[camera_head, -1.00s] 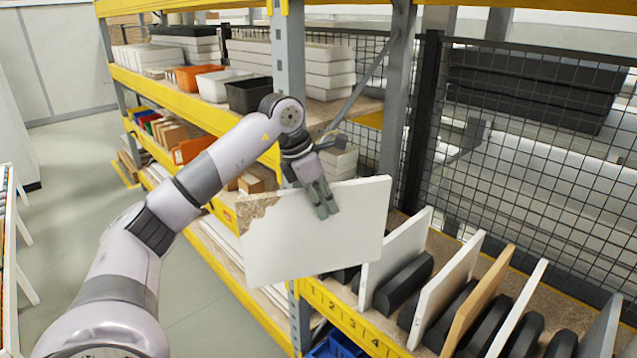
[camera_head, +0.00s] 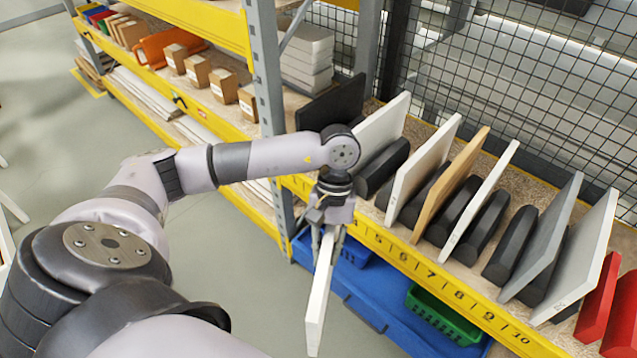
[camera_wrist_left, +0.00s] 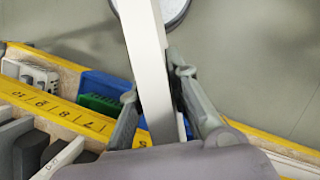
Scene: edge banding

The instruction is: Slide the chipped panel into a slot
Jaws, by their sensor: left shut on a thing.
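My left gripper (camera_head: 328,238) is shut on the white panel (camera_head: 319,300) and holds it upright, almost edge-on, in front of the rack shelf's yellow edge. In the left wrist view the panel (camera_wrist_left: 152,75) passes between the two fingers (camera_wrist_left: 160,110). Its chipped corner cannot be made out now. The slotted rack (camera_head: 440,262) is right of the gripper, with numbers on its yellow edge and black divider blocks (camera_head: 460,208). Several panels stand tilted in it: white ones (camera_head: 425,170), a wood-coloured one (camera_head: 452,183) and a grey one (camera_head: 545,240). My right gripper is not in view.
A blue bin (camera_head: 385,305) and a green crate (camera_head: 440,318) sit below the rack edge. A grey upright post (camera_head: 266,90) stands left of the rack. Red panels (camera_head: 598,300) are at the far right. A wire mesh (camera_head: 540,90) closes the back.

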